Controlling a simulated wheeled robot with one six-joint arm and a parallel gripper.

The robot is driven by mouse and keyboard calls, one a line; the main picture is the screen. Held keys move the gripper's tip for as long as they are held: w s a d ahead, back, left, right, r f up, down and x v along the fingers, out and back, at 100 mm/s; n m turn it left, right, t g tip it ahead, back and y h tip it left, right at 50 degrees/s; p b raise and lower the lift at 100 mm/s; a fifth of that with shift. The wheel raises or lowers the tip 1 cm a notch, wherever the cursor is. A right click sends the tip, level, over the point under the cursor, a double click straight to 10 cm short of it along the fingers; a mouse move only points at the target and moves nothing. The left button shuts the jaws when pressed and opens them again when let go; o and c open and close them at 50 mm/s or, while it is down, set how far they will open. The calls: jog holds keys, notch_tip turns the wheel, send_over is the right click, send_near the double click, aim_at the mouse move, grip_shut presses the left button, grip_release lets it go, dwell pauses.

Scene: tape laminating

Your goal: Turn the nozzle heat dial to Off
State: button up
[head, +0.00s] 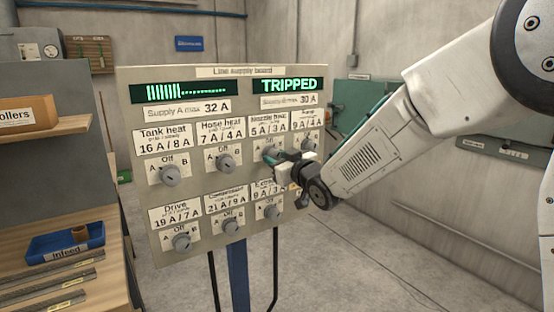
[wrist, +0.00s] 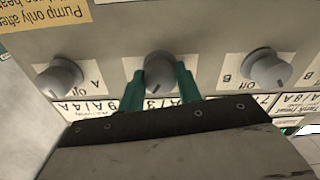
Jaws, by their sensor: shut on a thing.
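The nozzle heat dial (head: 269,153) is a grey knob in the upper row of the supply board (head: 190,192), under a label reading "Nozzle heat 5 A / 3 A". My gripper (head: 277,156) reaches it from the right. In the wrist view the same dial (wrist: 159,66) sits between the two green fingertips of my gripper (wrist: 159,76), which are shut on its sides.
The right display (head: 290,86) reads TRIPPED; the left display (head: 180,91) shows a green bar. The hose heat dial (wrist: 267,68) and pump dial (wrist: 60,78) flank the held dial closely. A shelf with a blue tray (head: 66,243) stands at left.

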jog(key=n, duration=0.6)
jog(key=shift+n, duration=0.4)
dwell(0.4)
jog(key=o, duration=1)
jog(key=shift+s+d, duration=0.15)
jog(key=v, duration=0.7)
jog(key=shift+s+d, duration=0.15)
jog(key=shift+s, duration=0.1)
